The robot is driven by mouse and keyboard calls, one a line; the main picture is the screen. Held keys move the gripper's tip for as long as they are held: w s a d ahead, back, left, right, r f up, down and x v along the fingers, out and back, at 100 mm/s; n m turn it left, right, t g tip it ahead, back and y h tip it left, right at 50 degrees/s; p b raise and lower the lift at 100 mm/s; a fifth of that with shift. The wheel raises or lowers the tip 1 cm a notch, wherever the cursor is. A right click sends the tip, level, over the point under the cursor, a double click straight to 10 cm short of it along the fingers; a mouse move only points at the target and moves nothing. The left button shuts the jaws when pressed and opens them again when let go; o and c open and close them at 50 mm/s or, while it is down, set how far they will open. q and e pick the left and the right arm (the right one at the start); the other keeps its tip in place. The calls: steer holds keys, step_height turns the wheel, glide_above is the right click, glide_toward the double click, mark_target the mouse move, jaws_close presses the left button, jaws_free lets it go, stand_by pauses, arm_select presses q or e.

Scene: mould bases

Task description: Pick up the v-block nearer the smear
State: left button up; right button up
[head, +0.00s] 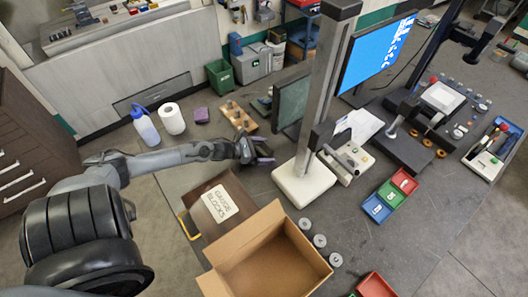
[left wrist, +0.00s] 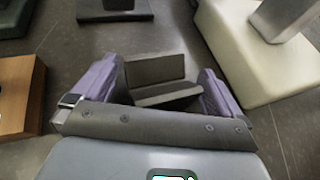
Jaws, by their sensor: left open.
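My left gripper (head: 265,155) reaches in from the left over the bench, close to the white stand base. In the left wrist view, its two purple fingers (left wrist: 155,85) are spread apart. A grey v-block (left wrist: 158,72) with an angled groove sits between and just beyond them, its near part hidden by the gripper body. A second dark grey block (left wrist: 115,10), cut by the top edge, lies farther out. I cannot make out the smear in either view. My right gripper is not in view.
The white stand base (left wrist: 235,50) is close to the right finger; it carries a tall column (head: 323,90) in the head view. A wooden block with holes (head: 238,116) is up and left. The gauge blocks box (head: 222,203) and an open carton (head: 265,262) stand nearer.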

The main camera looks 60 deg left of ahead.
arm_select(q)
steer(key=c, duration=1.4)
steer(key=shift+r, duration=0.1)
steer(key=shift+c, duration=1.1)
steer(key=shift+r, duration=0.15)
